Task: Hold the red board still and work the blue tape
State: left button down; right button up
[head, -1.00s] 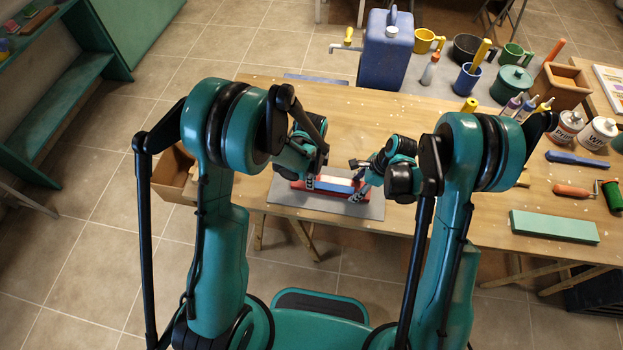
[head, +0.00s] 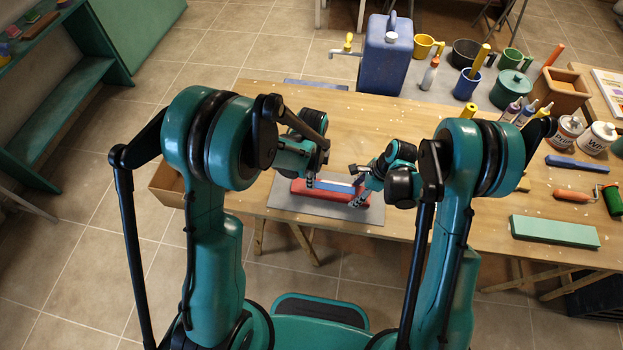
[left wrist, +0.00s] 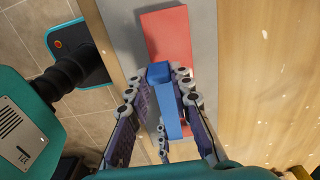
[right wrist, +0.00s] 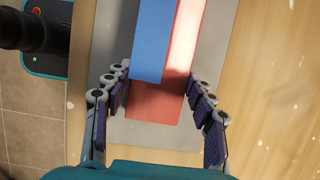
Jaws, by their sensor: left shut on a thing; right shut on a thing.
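The red board (head: 303,187) lies on a grey mat at the table's front edge. The blue tape (head: 337,187) is a strip running along above it, also seen in the left wrist view (left wrist: 172,105). My left gripper (head: 312,180) is shut on the tape's left end, which appears lifted off the board. My right gripper (head: 358,196) is shut around the board's right end. The exact finger contact is hard to see.
The grey mat (head: 350,213) leaves bare margin around the board. A blue canister (head: 384,60) and several cups stand behind. A green block (head: 553,231), a paint roller and jars are at the right. An open box (head: 168,180) sits at the left.

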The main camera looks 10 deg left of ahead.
pick_arm(q)
jog(key=shift+r, duration=2.95)
pick_arm(e)
jog(key=o, duration=1.4)
jog(key=v, duration=1.2)
